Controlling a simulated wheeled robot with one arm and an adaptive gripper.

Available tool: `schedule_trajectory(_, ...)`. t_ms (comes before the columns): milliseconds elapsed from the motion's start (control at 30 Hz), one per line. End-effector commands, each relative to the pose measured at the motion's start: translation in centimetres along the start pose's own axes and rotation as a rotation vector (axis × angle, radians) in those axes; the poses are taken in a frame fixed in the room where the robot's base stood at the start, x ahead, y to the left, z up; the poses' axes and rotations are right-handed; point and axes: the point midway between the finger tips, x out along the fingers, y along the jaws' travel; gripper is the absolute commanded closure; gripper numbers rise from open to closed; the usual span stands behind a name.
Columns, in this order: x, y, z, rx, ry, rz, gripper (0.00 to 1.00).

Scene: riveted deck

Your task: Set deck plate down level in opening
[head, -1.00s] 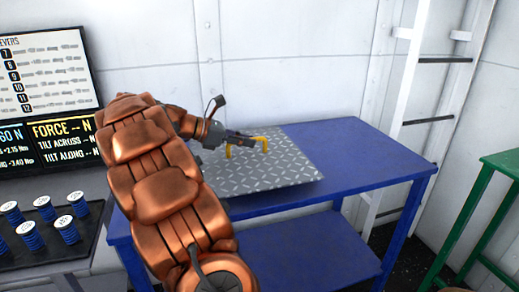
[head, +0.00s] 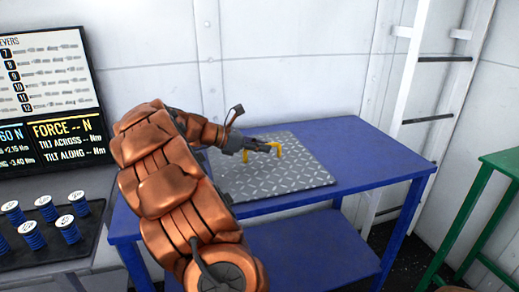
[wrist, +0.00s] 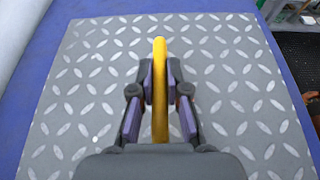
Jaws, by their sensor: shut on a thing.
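The deck plate (head: 300,178) is a grey square sheet with a raised tread pattern and a yellow bar handle (head: 279,150). In the head view it is over the blue table's top; I cannot tell whether it rests there or hangs just above. It looks roughly level. My gripper (head: 265,147) is shut on the yellow handle. In the wrist view my gripper (wrist: 160,85) has one finger on each side of the handle (wrist: 160,55), with the plate (wrist: 225,80) spread beneath. No opening shows in either view.
The blue table (head: 375,150) has free top to the plate's right and a lower shelf. At left are a display board (head: 45,90) and several blue spools (head: 68,228) on a dark tray. A white ladder (head: 405,100) and a green-framed stand (head: 490,200) are at right.

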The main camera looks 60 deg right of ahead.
Motion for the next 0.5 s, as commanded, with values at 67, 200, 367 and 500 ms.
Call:
schedule_trajectory(67,0.05,0.00,-0.09,0.002,-0.004,0.001,1.00)
schedule_trajectory(200,0.09,0.01,-0.23,0.002,-0.003,0.001,1.00)
schedule_trajectory(367,0.12,-0.01,-0.37,0.001,-0.001,0.000,0.81)
schedule_trajectory(500,0.13,0.00,-0.38,0.001,0.000,0.000,0.66)
